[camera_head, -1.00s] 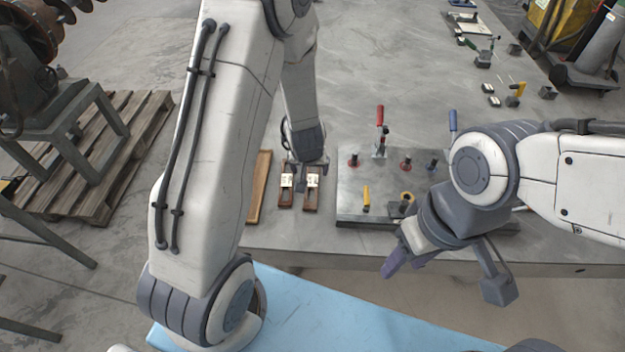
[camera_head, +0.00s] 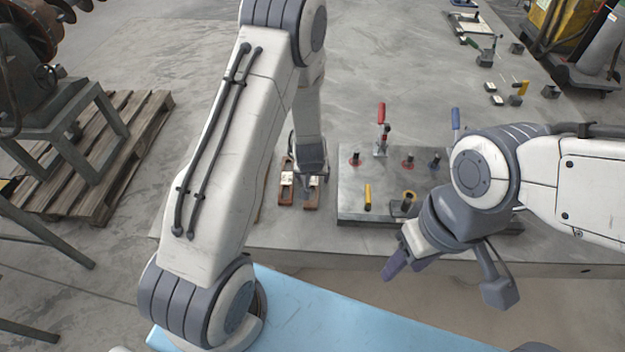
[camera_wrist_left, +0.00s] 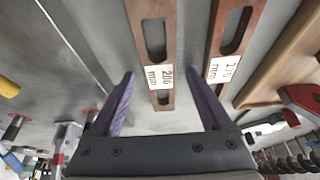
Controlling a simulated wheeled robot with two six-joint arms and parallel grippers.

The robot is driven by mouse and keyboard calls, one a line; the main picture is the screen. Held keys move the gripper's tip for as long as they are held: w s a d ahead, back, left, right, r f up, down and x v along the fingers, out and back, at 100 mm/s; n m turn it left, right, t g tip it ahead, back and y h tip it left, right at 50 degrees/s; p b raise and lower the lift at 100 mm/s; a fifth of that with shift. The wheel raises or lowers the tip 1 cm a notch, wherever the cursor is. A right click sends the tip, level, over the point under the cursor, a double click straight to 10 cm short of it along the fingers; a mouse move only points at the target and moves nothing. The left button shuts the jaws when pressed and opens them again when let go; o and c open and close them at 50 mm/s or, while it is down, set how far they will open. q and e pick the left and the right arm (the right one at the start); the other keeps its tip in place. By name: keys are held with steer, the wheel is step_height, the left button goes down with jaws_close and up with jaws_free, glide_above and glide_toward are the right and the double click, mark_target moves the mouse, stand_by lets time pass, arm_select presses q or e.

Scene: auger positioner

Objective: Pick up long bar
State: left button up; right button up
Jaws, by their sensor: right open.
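The long bar, a brown slotted bar with a white "200 mm" label (camera_wrist_left: 160,78), lies on the table and runs between the fingers of my left gripper in the left wrist view (camera_wrist_left: 162,76). In the head view this bar (camera_head: 311,204) is the right one of two, partly hidden by my left gripper (camera_head: 311,181). My left gripper is open, with a gap on both sides of the bar. A similar bar labelled "175 mm" (camera_wrist_left: 224,69) lies beside it, also seen in the head view (camera_head: 286,196). My right gripper (camera_head: 402,265) is open and empty in front of the table edge.
A metal fixture plate (camera_head: 350,185) with red-handled and blue-handled clamps and a yellow-handled part stands right of the bars. A wooden piece (camera_wrist_left: 285,50) lies beyond the 175 mm bar. The table behind is largely clear, with small tools at the far right.

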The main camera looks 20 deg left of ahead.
arm_select(q)
jaws_close()
stand_by(1.2)
